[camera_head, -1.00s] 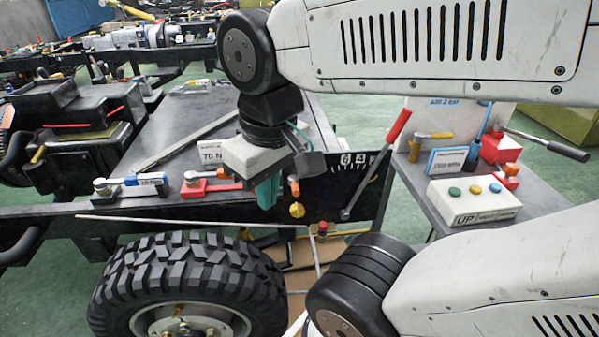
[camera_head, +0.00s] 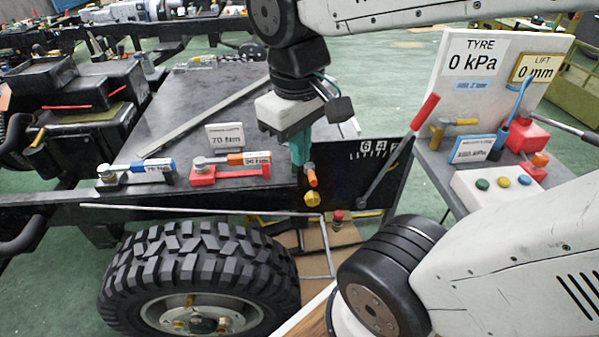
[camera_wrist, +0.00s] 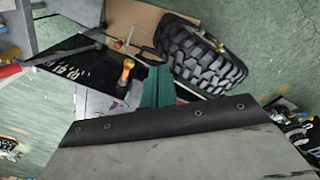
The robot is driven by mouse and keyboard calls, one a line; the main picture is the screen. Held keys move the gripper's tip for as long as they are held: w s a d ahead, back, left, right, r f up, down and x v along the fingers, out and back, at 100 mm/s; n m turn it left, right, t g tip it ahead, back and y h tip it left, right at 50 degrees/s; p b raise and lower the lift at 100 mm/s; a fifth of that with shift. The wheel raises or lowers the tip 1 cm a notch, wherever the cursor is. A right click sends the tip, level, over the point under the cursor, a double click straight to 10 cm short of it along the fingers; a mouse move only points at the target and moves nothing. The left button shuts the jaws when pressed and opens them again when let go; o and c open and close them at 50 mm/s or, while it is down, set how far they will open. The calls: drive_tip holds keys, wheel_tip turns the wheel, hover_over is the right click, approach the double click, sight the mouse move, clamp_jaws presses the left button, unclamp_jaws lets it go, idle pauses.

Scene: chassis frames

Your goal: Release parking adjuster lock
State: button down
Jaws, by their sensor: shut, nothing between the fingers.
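The black panel (camera_head: 345,185) at the frame corner carries a white number scale and a lever with a red handle (camera_head: 424,111), which leans up to the right. Left of the lever pivot, an orange-tipped handle (camera_head: 311,176) stands above a yellow knob (camera_head: 312,199). None of these is labelled as the parking adjuster lock. My gripper (camera_head: 300,155) has teal fingers, shut and empty, pointing down just above and left of the orange tip. In the wrist view the fingers (camera_wrist: 155,86) are beside the orange and yellow handle (camera_wrist: 126,72); I cannot tell whether they touch.
The tyre (camera_head: 200,275) is below left. Two torque wrenches, blue (camera_head: 137,171) and red (camera_head: 230,170), lie on the dark deck with a 70 Nm sign (camera_head: 225,137). A side table at right holds a button box (camera_head: 495,190) and a 0 kPa display (camera_head: 478,62).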

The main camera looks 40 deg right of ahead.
sight(312, 176)
drive_tip(key=w+d+f+n+g+h, duration=0.2)
drive_tip(key=w+f+n, duration=0.2)
drive_tip(key=w+f, duration=0.4)
drive_tip(key=w+d+f+n+g+h, duration=0.3)
drive_tip(key=w+f+n, duration=0.2)
drive_tip(key=w, duration=0.9)
wheel_tip(312, 176, down, 3)
drive_tip(key=shift+w+d+f+n+h, duration=0.15)
drive_tip(key=shift+w+d+n+h, duration=0.15)
drive_tip(key=shift+w, duration=0.1)
drive_tip(key=s+d+r+x, duration=0.1)
drive_tip(key=x, duration=1.2)
drive_tip(key=shift+s+d+r, duration=0.2)
drive_tip(key=shift+d+r, duration=0.05)
